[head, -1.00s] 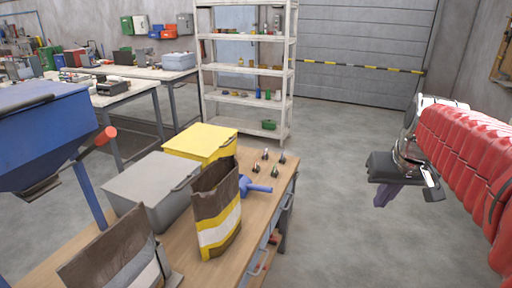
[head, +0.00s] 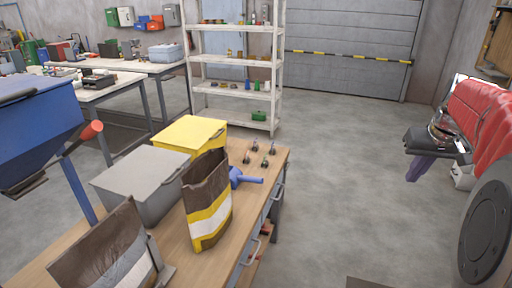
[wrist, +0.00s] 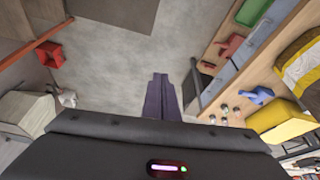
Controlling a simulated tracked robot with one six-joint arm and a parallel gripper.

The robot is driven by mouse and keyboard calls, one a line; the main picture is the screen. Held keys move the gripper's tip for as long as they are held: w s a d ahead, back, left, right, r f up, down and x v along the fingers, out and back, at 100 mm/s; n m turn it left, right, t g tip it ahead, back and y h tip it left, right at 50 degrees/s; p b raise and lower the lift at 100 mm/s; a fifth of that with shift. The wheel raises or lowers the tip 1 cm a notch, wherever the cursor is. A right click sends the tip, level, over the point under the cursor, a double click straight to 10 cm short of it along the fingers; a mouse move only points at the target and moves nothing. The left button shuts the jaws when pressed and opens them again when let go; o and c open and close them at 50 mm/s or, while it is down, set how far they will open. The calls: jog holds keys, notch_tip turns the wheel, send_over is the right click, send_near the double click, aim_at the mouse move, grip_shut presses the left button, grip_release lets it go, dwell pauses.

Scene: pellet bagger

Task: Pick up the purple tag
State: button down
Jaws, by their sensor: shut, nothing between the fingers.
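Several small tag-like items (head: 262,154) stand in a loose group at the far end of the wooden bench (head: 225,275). They also show in the wrist view (wrist: 225,115), right of my gripper. They are too small for me to tell which one is purple. My gripper (head: 419,167) is at the right of the head view, over the open floor and well apart from the bench. Its dark purple fingers (wrist: 158,95) point ahead in the wrist view. They are shut, with nothing held.
A blue scoop (head: 243,179) lies beside the small items. A brown, white and yellow bag (head: 207,205), a grey bin (head: 142,185) and a yellow bin (head: 190,133) stand on the bench. A blue hopper (head: 35,130) is at left. The floor (head: 340,170) right of the bench is clear.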

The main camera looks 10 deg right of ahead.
jog(key=c, duration=2.5)
grip_release()
jog(key=shift+c, duration=0.2)
jog(key=o, duration=0.3)
jog(key=shift+a+r, duration=0.1)
jog(key=shift+a, duration=0.35)
jog(key=o, duration=0.4)
jog(key=shift+n, duration=0.5)
jog(key=a, duration=0.3)
jog(key=s+a, duration=0.1)
jog(key=a, duration=0.5)
jog(key=shift+s+r, duration=0.3)
jog(key=s+a+f+n, duration=0.1)
jog(key=s+a+f, duration=0.1)
jog(key=s+a, duration=0.3)
jog(key=s+a+f+n+t+y, duration=0.1)
jog(key=s+a+f, duration=0.2)
jog(key=a, duration=0.6)
jog(key=s+a+f, duration=0.2)
jog(key=s+a, duration=0.5)
jog(key=a, duration=0.1)
jog(key=shift+s+f+n+t, duration=0.3)
jog(key=shift+s+n+t, duration=0.05)
jog(key=shift+n+t, duration=0.05)
